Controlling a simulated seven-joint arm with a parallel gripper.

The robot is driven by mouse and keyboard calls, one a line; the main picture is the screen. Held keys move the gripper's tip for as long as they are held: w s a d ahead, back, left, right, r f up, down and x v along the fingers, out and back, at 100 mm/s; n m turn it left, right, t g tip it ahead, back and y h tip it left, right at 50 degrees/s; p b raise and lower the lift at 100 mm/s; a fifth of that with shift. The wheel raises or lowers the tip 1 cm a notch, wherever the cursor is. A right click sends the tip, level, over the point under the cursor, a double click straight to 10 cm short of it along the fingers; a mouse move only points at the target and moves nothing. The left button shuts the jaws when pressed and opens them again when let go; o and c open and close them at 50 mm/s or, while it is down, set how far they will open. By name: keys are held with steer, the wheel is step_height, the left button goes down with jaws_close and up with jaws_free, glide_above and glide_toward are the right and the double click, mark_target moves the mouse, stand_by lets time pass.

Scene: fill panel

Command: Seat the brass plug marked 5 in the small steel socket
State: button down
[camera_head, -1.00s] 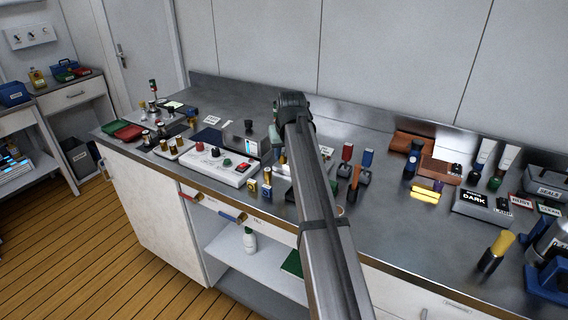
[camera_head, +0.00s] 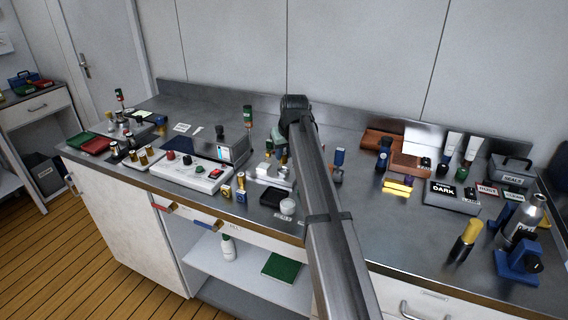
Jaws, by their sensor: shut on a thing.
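My gripper (camera_head: 281,146) is partly in view beyond my arm, low over the middle of the bench. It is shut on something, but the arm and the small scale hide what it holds. A small steel block (camera_head: 272,177) stands on the bench just below it; I cannot tell whether this is the small steel socket. Brass-coloured plugs (camera_head: 142,157) stand in a pale tray at the left. More brass pieces (camera_head: 241,181) stand to the left of the steel block. Their markings are too small to read, so I cannot pick out number 5.
A white control panel (camera_head: 192,173) with knobs lies left of my gripper. A blue-topped tool (camera_head: 338,160) stands close right of my arm. A dark-labelled box (camera_head: 452,197) is farther right. The bench between has free room.

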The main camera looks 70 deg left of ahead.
mark_target(285, 161)
steer(key=shift+f, duration=2.05)
steer(key=shift+f, duration=0.15)
steer(key=shift+d+f, duration=0.1)
steer(key=shift+f, duration=0.2)
steer(key=shift+f, duration=0.15)
steer(key=c, duration=1)
jaws_free()
steer(key=shift+d+f, duration=0.1)
steer(key=shift+o, duration=0.7)
steer(key=shift+r, duration=0.45)
steer(key=v, duration=1.2)
steer(key=shift+r, duration=0.25)
